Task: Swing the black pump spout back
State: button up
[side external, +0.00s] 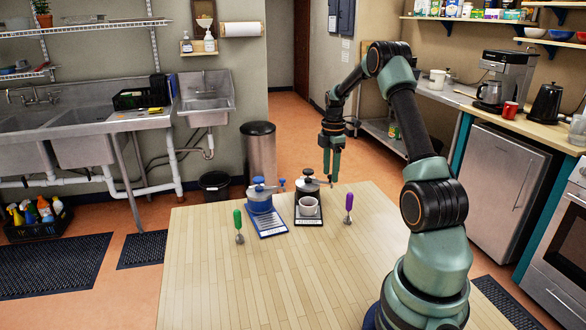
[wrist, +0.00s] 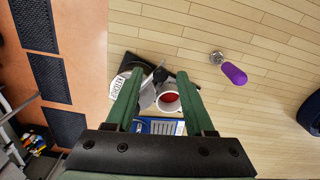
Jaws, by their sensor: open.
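The black pump (side external: 308,184) has a grey body with a black top and stands at the table's far edge on a dark base (side external: 309,221). Its spout seems to point right, towards my gripper. A white cup (side external: 308,207) stands on the base in front of the pump; in the wrist view the cup (wrist: 168,98) has red inside. My gripper (side external: 331,177) points down, open, just right of the pump. In the wrist view the fingers (wrist: 160,76) stand either side of the pump and cup. Whether a finger touches the spout is unclear.
A blue pump (side external: 259,199) on a blue base stands close on the left. A green-handled tool (side external: 238,226) stands left of it, a purple-handled one (side external: 348,208) right of the cup. The front of the wooden table (side external: 250,290) is clear.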

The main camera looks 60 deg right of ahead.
aim_at(329, 176)
notch_tip(329, 176, up, 12)
dwell(0.5)
jog(key=w+a+r+m+t+h, duration=0.1)
jog(key=w+a+r+m, duration=0.15)
jog(key=a, duration=0.75)
jog(key=w+a+r+m+t, duration=0.15)
jog(key=a+r, duration=0.25)
jog(key=a, duration=0.5)
jog(key=s+a+f+m+t, duration=0.1)
jog(key=s+a+m, duration=0.2)
jog(key=a, duration=0.6)
jog(key=s+a+f+m+t+y, duration=0.1)
jog(key=s+a+m+t, duration=0.1)
jog(key=s+a, duration=0.3)
jog(key=a+m, duration=0.1)
jog(key=a, duration=0.3)
jog(key=shift+s+a+f, duration=0.2)
jog(key=shift+a+f, duration=0.05)
jog(key=shift+f, duration=0.15)
